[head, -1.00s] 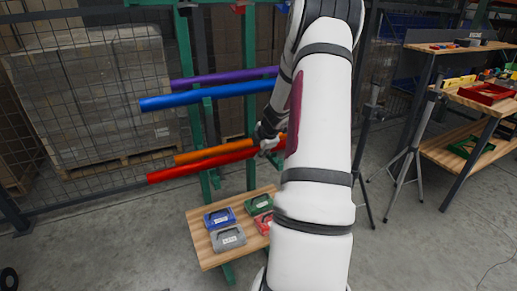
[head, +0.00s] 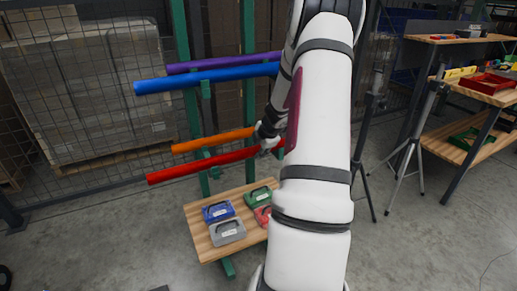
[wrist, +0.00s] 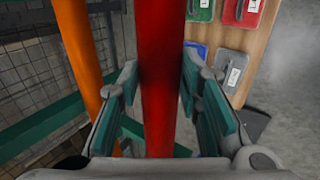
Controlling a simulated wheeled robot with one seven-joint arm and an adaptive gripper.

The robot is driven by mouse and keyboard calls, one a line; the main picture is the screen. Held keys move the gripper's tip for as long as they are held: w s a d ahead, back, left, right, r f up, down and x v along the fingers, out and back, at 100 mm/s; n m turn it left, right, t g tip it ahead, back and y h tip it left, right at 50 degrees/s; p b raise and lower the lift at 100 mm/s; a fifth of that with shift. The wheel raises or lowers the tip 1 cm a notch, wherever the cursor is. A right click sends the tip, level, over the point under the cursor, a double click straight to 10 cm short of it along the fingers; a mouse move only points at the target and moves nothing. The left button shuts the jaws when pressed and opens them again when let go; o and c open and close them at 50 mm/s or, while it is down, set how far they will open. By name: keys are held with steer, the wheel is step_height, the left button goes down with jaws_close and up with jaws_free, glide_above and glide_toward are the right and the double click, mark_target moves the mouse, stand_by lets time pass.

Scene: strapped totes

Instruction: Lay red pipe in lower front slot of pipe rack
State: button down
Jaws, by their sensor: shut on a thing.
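The red pipe (head: 205,162) is held level in the head view, in front of and lower than the orange pipe (head: 210,140). My gripper (head: 268,146) is shut on the red pipe near its right part, partly hidden by my arm. In the wrist view the red pipe (wrist: 160,60) runs between the two fingers (wrist: 160,115). The green pipe rack (head: 180,45) holds a purple pipe (head: 215,62) and a blue pipe (head: 210,77) higher up. The lower front slot is not clearly visible, and I cannot tell whether the red pipe touches the rack.
A wooden board (head: 210,255) with blue, grey, green and red totes lies below the pipes. A mesh fence (head: 60,150) with stacked boxes is behind. A tripod (head: 410,145) and workbenches (head: 490,95) stand at right. Floor at lower left is mostly open.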

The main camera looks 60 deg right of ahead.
steer(key=c, duration=1.1)
jaws_free()
steer(key=shift+o, duration=0.2)
steer(key=shift+s, duration=0.1)
steer(key=v, duration=1.2)
